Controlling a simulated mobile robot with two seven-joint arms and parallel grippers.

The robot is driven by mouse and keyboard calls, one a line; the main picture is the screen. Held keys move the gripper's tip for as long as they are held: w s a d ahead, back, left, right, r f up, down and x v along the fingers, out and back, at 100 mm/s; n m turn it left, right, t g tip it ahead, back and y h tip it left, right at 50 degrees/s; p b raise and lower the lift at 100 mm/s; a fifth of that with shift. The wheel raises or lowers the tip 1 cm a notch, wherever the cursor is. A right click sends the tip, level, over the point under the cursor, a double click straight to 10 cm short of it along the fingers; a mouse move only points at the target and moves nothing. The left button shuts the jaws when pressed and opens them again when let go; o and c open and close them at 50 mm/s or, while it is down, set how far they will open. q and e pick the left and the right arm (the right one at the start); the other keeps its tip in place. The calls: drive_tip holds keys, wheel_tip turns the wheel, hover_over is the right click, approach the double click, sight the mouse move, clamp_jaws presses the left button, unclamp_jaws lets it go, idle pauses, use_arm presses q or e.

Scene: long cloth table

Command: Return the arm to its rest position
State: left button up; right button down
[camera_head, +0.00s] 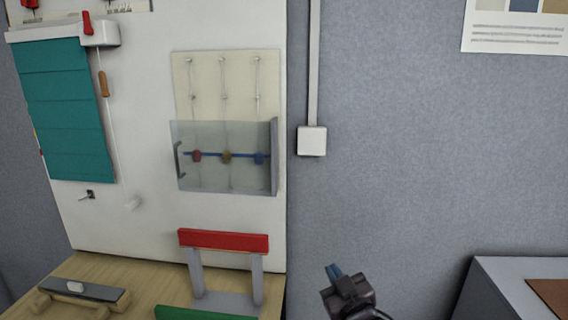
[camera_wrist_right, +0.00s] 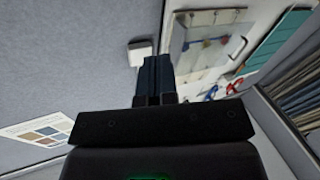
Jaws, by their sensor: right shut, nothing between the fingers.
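My right gripper (camera_head: 336,272) is at the lower middle of the head view, to the right of the white board, in front of the grey wall. Its dark blue fingers are together and hold nothing. The same fingers show in the right wrist view (camera_wrist_right: 154,72), pointing toward the wall, with a white wall box beyond them. My left gripper and arm are not in the head view.
A white board (camera_head: 140,215) carries a teal blind (camera_head: 70,110) and a clear panel (camera_head: 225,170) over coloured pieces. A wooden table (camera_head: 130,272) holds a red-topped frame (camera_head: 222,240). A grey cabinet (camera_head: 500,295) stands at right. Between them is a gap.

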drive_tip(key=s+d+f+m+g+h, duration=0.2)
drive_tip(key=s+d+f, duration=0.6)
drive_tip(key=s+f, duration=0.4)
drive_tip(key=s+d+f+m+g+h, duration=0.3)
drive_tip(key=s+d+f, duration=0.6)
drive_tip(key=s, duration=0.7)
wheel_tip(320, 180, down, 4)
drive_tip(key=shift+r+m+g, duration=0.2)
drive_tip(key=shift+m+g, duration=0.1)
drive_tip(key=shift+g, duration=0.3)
drive_tip(key=shift+s+a, duration=0.1)
